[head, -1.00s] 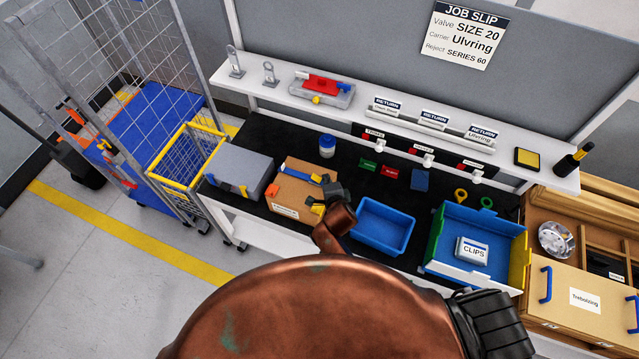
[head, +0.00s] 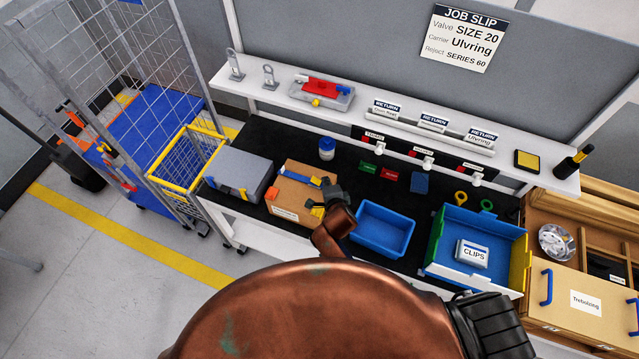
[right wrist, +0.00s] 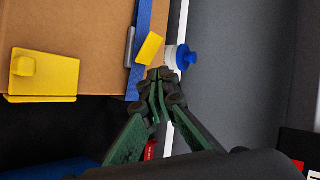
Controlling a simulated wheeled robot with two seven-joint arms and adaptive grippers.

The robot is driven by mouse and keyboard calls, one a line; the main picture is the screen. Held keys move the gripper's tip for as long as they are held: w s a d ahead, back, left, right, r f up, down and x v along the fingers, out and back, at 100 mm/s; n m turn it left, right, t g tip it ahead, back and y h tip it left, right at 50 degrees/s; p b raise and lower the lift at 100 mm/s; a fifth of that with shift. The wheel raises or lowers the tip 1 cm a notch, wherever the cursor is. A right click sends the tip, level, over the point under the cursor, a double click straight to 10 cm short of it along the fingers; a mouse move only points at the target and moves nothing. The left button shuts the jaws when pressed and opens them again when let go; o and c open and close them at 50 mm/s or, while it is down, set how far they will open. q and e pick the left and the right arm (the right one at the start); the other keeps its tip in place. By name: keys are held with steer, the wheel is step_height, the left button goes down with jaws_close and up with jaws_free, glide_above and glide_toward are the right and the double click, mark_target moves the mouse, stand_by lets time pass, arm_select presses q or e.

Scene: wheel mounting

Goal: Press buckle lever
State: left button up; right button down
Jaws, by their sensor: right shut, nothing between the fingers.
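A brown carton (head: 290,190) stands on the black bench top with a blue strap (head: 303,173) across it. The right wrist view shows the carton (right wrist: 70,30), the strap (right wrist: 141,40), a grey metal buckle part (right wrist: 130,46) and a tilted yellow lever (right wrist: 150,47) beside it. My right gripper (head: 328,185) is at the carton's right end. In the right wrist view its fingertips (right wrist: 156,74) are together and empty, just below the yellow lever; I cannot tell whether they touch it. My left gripper is not in view.
A grey case (head: 238,172) stands left of the carton and a blue tray (head: 384,228) to its right. A blue-lidded jar (head: 327,148) stands behind the carton. A yellow corner piece (right wrist: 45,78) sits on the carton's edge. A blue bin (head: 478,238) is farther right.

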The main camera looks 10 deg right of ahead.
steer(key=shift+f, duration=0.15)
stand_by(0.3)
steer(key=shift+a+f+b, duration=0.2)
steer(key=shift+f+b, duration=0.05)
steer(key=shift+b, duration=0.1)
steer(key=shift+w+a+f+b, duration=0.1)
steer(key=shift+a+f+b, duration=0.05)
steer(key=shift+f+b, duration=0.2)
stand_by(0.5)
steer(key=shift+a+f, duration=0.15)
steer(key=shift+f, duration=0.1)
stand_by(0.3)
steer(key=shift+s+d+r+p, duration=0.2)
steer(key=shift+d+r+p, duration=0.1)
steer(key=shift+r+p, duration=0.25)
steer(key=shift+d+r, duration=0.1)
steer(key=shift+d, duration=0.05)
steer(key=shift+r, duration=0.1)
